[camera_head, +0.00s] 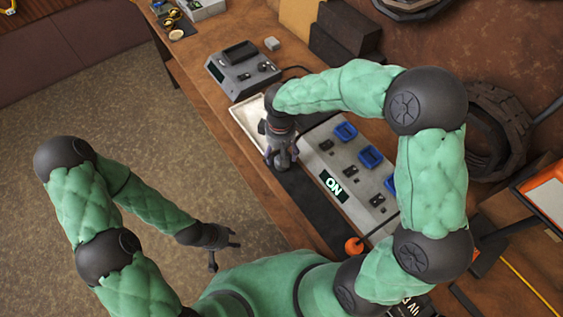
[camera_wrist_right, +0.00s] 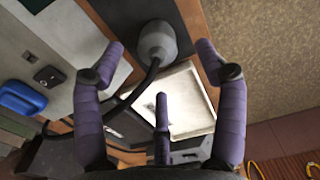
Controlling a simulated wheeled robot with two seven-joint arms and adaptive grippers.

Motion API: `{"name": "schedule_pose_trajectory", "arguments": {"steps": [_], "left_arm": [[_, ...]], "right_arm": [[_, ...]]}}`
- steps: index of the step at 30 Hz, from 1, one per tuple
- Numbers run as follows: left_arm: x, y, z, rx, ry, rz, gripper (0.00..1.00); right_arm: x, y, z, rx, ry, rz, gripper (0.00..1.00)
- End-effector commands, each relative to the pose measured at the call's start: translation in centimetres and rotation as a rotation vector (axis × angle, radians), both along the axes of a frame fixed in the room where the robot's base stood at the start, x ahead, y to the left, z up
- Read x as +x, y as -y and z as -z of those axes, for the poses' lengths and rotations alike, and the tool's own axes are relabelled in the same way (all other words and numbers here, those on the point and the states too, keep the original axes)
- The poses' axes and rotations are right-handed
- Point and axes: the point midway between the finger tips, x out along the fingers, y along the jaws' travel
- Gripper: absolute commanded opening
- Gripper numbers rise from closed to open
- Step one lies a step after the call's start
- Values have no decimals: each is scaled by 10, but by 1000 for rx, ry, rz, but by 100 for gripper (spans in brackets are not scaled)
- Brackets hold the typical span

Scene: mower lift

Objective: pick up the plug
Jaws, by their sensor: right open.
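The grey rounded plug (camera_wrist_right: 157,42) shows in the right wrist view with a black cable running from it. It lies on a dark strip near the wooden edge, ahead of my right gripper. My right gripper (camera_wrist_right: 160,58) is open, its purple fingers spread to either side of the plug, and I see no contact. In the head view my right gripper (camera_head: 282,160) points down over the bench, and it and the arm largely hide the plug. My left gripper (camera_head: 226,254) is open and empty, off the bench over the floor.
A grey panel (camera_head: 353,190) with blue sockets and an ON label lies beside my right gripper. A white tray (camera_head: 240,121) sits behind it, with a grey device (camera_head: 241,70) beyond. An orange knob (camera_head: 354,246) is near the front.

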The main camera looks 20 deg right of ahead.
Motion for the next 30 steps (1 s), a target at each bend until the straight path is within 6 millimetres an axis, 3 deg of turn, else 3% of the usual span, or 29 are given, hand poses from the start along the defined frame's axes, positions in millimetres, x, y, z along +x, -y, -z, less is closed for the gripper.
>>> {"name": "schedule_pose_trajectory", "arguments": {"steps": [12,20,27,30], "left_arm": [[0,0,15,0,1,0,40],[0,0,14,0,0,0,40],[0,0,14,0,0,0,40],[0,0,14,0,1,0,40]], "right_arm": [[1,3,48,0,-2,-1,72],[2,3,51,0,0,-1,72],[2,3,51,0,0,-1,9],[2,3,51,0,0,-1,9]]}}
